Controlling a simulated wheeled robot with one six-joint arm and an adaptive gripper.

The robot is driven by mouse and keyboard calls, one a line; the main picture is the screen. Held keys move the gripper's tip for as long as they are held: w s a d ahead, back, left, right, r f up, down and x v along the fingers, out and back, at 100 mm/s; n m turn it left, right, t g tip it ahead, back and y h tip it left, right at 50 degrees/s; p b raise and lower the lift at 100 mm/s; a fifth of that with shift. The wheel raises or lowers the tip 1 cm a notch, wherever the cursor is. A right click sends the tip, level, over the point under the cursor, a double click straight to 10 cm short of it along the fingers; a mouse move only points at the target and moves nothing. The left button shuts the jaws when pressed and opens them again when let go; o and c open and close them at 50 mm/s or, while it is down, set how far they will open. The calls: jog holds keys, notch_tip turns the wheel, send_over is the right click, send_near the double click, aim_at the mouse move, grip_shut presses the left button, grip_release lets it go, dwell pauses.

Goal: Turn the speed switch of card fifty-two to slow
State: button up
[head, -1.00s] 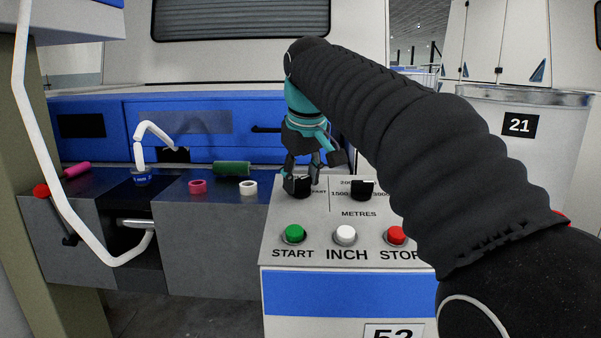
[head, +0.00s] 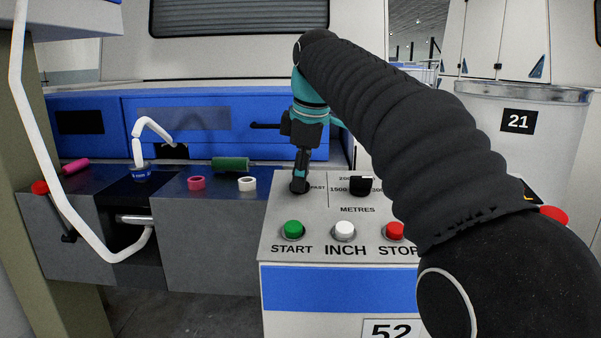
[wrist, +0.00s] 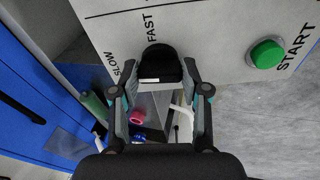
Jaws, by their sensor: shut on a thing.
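The speed switch is a black knob (wrist: 161,62) on the sloped top of the card fifty-two control box (head: 290,262). In the wrist view, the labels SLOW (wrist: 124,63) and FAST (wrist: 152,27) are printed beside it. A small white mark shows on the knob's lower edge; which label it points to is not clear. My gripper (wrist: 163,72) is shut on the knob, with one finger on each side. In the head view, my gripper (head: 299,186) reaches down at the box's upper left, seen nearly edge-on, and hides most of the knob and the SLOW label.
The METRES knob (head: 361,186) stands close to the right. The green START (head: 293,230), white INCH (head: 344,230) and red STOP (head: 395,230) buttons are in front. Coloured rings and a green roller (head: 231,164) lie on the ledge to the left.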

aim_at(305, 200)
jog(key=shift+n, duration=0.6)
jog(key=o, duration=1.1)
jog(key=shift+o, duration=0.2)
jog(key=shift+r, duration=0.1)
jog(key=a+v, duration=0.1)
jog(key=v, duration=0.6)
jog(key=shift+d, duration=0.55)
jog(key=shift+r, duration=0.15)
